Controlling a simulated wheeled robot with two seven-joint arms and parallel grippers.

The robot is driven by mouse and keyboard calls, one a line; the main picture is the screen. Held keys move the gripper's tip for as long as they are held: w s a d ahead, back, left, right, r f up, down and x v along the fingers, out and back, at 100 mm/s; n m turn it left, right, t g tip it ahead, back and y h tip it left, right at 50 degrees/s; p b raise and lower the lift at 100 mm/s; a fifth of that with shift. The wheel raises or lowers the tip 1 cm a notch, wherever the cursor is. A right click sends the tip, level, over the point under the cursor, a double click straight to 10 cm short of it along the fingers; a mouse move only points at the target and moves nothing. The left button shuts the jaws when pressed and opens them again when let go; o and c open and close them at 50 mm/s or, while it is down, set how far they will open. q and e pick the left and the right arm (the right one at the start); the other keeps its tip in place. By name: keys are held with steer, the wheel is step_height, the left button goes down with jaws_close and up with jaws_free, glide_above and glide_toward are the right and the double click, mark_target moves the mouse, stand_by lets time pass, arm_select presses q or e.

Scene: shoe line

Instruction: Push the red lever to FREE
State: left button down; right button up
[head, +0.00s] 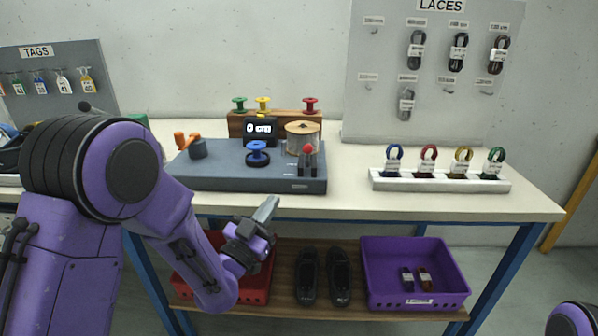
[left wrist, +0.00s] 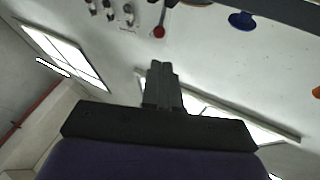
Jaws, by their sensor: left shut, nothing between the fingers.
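The red-knobbed lever (head: 308,150) stands at the right front of the grey winding machine (head: 235,178) on the table; it looks about upright. Its red knob (left wrist: 159,32) also shows in the left wrist view, beyond the fingertips. I cannot read any FREE marking. My left gripper (head: 268,208) is shut and empty, in front of the table's front edge, lower than the lever and to its left. Its closed fingers also show in the left wrist view (left wrist: 160,72). My right gripper is not in view.
The machine also carries an orange crank (head: 187,140), a blue knob (head: 257,153), a display (head: 262,128) and a spool (head: 302,132). A white rack of lace rings (head: 440,183) stands to the right. Below are a red bin (head: 258,290), black shoes (head: 325,275) and a purple bin (head: 415,255).

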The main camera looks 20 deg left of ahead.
arm_select(q)
steer(key=shift+w+r, duration=0.1)
steer(key=shift+r, duration=0.05)
steer(key=p, duration=0.5)
glide_toward(305, 152)
steer(key=x, duration=0.5)
steer(key=shift+w+r, duration=0.1)
steer(key=shift+w, duration=0.15)
steer(key=shift+w+d+r, duration=0.1)
steer(key=shift+w+d, duration=0.05)
steer(key=shift+w, duration=0.5)
steer(key=shift+r, duration=0.1)
